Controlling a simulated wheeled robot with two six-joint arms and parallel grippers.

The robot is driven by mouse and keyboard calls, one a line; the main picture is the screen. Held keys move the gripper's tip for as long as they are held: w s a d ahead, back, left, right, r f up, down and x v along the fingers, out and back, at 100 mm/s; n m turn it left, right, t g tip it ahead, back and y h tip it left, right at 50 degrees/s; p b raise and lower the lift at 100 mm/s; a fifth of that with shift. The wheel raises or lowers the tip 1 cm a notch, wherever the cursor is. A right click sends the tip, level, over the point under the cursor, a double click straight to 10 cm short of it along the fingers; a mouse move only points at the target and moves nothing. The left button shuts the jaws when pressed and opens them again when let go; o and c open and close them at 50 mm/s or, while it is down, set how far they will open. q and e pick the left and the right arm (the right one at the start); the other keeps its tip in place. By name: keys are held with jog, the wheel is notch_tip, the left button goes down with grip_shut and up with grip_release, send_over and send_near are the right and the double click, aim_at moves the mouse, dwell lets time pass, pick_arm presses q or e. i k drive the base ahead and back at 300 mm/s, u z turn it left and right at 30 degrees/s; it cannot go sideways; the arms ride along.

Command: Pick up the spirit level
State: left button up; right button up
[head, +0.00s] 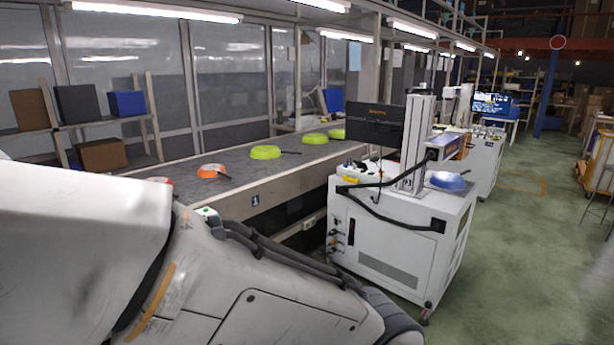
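I cannot make out a spirit level for certain in the head view. A small yellow item (350,180) lies at the left edge of the white cart's top, but it is too small to identify. Neither of my grippers is in view. The lower left of the picture is blocked at close range, so anything behind there is hidden.
A long grey conveyor (215,192) carries an orange pan (211,171) and several yellow-green pans (265,152). The white wheeled cart (385,240) stands beside it, with a blue pan (447,181) on top. Green floor (510,260) is clear to the right.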

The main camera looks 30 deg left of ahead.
aim_at(353, 180)
jog(key=u, duration=0.65)
jog(key=i, duration=2.4)
jog(key=z, duration=1)
jog(key=k, duration=1.1)
jog(key=z, duration=1.05)
jog(key=i, duration=1.95)
jog(key=u, duration=1.4)
jog(key=i, duration=0.8)
jog(key=u, duration=1.4)
jog(key=i, duration=0.95)
jog(key=u, duration=0.35)
